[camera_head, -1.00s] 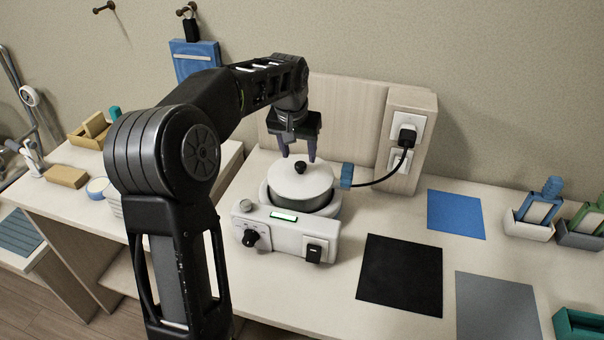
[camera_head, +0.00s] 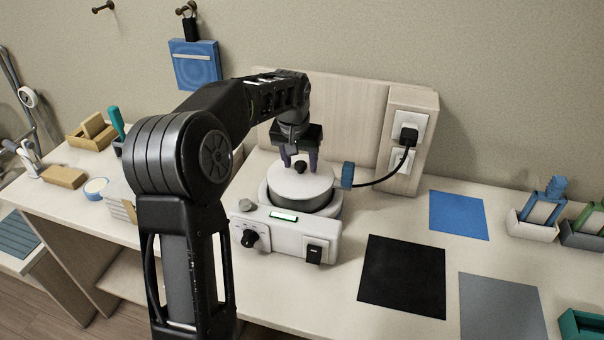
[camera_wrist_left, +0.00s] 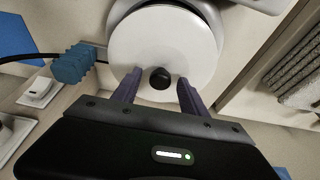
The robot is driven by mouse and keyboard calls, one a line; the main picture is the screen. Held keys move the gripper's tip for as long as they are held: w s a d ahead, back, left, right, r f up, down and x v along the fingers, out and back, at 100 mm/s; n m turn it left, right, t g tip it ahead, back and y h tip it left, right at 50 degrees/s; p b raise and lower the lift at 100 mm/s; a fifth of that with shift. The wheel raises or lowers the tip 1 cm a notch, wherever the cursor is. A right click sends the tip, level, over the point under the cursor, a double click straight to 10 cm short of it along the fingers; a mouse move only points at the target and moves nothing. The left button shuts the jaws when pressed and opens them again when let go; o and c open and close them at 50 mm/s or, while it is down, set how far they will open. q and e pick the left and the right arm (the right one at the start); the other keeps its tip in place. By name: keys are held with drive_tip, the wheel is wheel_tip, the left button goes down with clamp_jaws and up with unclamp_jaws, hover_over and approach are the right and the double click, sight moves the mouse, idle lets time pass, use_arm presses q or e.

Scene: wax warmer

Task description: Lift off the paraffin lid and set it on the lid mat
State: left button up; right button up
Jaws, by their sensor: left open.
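The paraffin lid (camera_head: 318,181) is a white disc with a black knob (camera_head: 300,167), sitting on the white wax warmer (camera_head: 285,234). My left gripper (camera_head: 300,163) is open over the lid, its fingertips low and on either side of the knob. In the left wrist view the fingers (camera_wrist_left: 157,90) straddle the line of the knob (camera_wrist_left: 160,78) with gaps on both sides; contact does not show. A black mat (camera_head: 402,277), a blue mat (camera_head: 458,215) and a grey mat (camera_head: 501,308) lie bare to the right; which is the lid mat cannot be told. My right gripper is not in view.
A blue plug (camera_head: 347,175) and black cable run from the warmer to the outlet block (camera_head: 408,140) close behind right. Small bins (camera_head: 531,224) stand at the far right. A wooden back panel (camera_head: 345,115) stands behind the warmer.

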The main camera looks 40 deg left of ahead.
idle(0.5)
use_arm(q)
clamp_jaws()
idle(0.3)
idle(0.4)
